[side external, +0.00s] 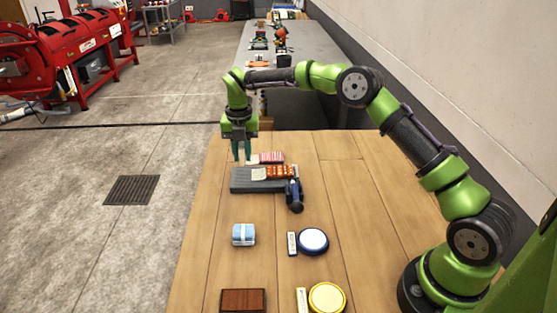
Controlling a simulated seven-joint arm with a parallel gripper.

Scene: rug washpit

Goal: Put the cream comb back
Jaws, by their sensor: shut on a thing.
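My gripper (241,153) points down over the back left of a dark grey rack (240,182). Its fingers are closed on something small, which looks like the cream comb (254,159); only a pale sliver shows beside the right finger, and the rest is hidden. I cannot tell whether the comb touches the rack or the table. On the rack lies an orange-red patterned piece (281,172) with a cream end (258,174).
A pink-and-white striped piece (271,157) lies behind the rack, and a dark blue tool (294,196) is at its right end. A light blue block (243,234), blue-rimmed round tin (313,241), yellow tin (327,298) and brown block (243,301) stand nearer.

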